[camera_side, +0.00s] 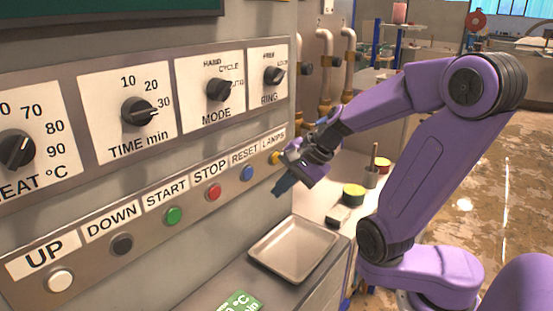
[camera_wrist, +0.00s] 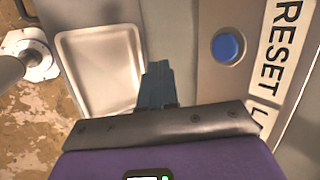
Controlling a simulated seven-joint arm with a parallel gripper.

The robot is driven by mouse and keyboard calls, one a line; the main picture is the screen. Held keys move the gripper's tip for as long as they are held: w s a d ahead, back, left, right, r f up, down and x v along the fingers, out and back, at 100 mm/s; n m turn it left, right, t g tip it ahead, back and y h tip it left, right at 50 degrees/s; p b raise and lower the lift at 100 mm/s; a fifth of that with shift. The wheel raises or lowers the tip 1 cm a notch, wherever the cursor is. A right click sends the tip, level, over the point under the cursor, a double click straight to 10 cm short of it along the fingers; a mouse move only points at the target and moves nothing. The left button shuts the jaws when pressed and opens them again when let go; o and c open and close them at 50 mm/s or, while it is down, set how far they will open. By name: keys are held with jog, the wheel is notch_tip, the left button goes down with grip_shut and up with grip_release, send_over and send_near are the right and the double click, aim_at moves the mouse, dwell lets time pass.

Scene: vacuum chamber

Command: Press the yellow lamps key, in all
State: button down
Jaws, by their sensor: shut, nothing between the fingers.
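The yellow lamps key (camera_side: 275,158) is the last in the row of round keys on the sloping strip, under the LAMPS label (camera_side: 273,138). My gripper (camera_side: 281,188) is shut and empty, with its fingers pointing down and left, just below and to the right of the yellow key. The wrist or hand partly crowds the key's right side; I cannot tell whether they touch. In the wrist view my shut blue fingers (camera_wrist: 157,75) lie over the edge by the metal tray. The yellow key is hidden there behind my gripper.
The blue reset key (camera_side: 247,173) is just left of the yellow key and also shows in the wrist view (camera_wrist: 228,46). Red stop (camera_side: 214,192) and green start (camera_side: 173,215) keys follow. A metal tray (camera_side: 293,248) lies below; jars stand to the right.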

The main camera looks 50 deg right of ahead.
jog(key=s+d+r+m+t+h, duration=0.2)
jog(key=s+d+m+h, duration=0.2)
jog(key=d+m, duration=0.3)
jog(key=shift+s+d+r+m, duration=0.25)
jog(key=shift+s+m, duration=0.6)
jog(key=shift+m, duration=0.55)
jog(key=w, duration=0.8)
jog(key=shift+w, duration=0.4)
jog(key=shift+w, duration=0.1)
dwell(1.2)
jog(key=shift+w, duration=0.35)
